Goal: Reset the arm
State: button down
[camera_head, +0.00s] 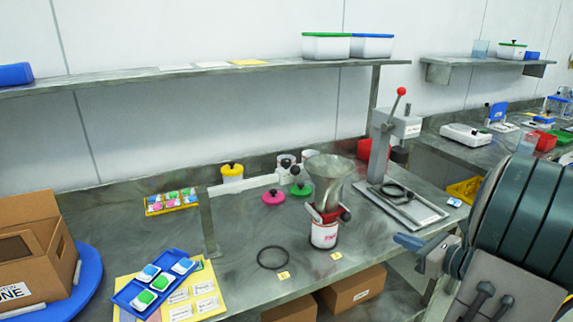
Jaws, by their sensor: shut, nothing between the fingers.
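My arm fills the right edge of the view, close to the camera. The blue-grey tip of my gripper (408,241) points left from it, over the front right edge of the bench (235,235). My gripper is shut and empty, and touches nothing that I can see. Much of the hand is hidden behind my arm. A metal funnel (328,178) sits above a red-and-white container (324,233) on the bench, left of my gripper and apart from it.
A lever press (396,127) with a red knob stands behind my gripper. A black ring (272,257), pink lid (273,197) and green lid (301,188) lie on the bench. A blue tray (128,296) is at front left. Cardboard boxes (352,290) sit below.

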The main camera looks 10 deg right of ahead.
jog(key=s+a+n+g+y, duration=0.1)
jog(key=a+n+g+y, duration=0.2)
jog(key=a+n+g, duration=1)
jog(key=s+a+n+t+h+p, duration=0.1)
jog(key=s+a+n+h, duration=0.8)
jog(key=n, duration=0.9)
jog(key=s+a, duration=0.2)
jog(key=a, duration=0.2)
jog(key=shift+p, duration=0.3)
jog(key=shift+s, duration=0.1)
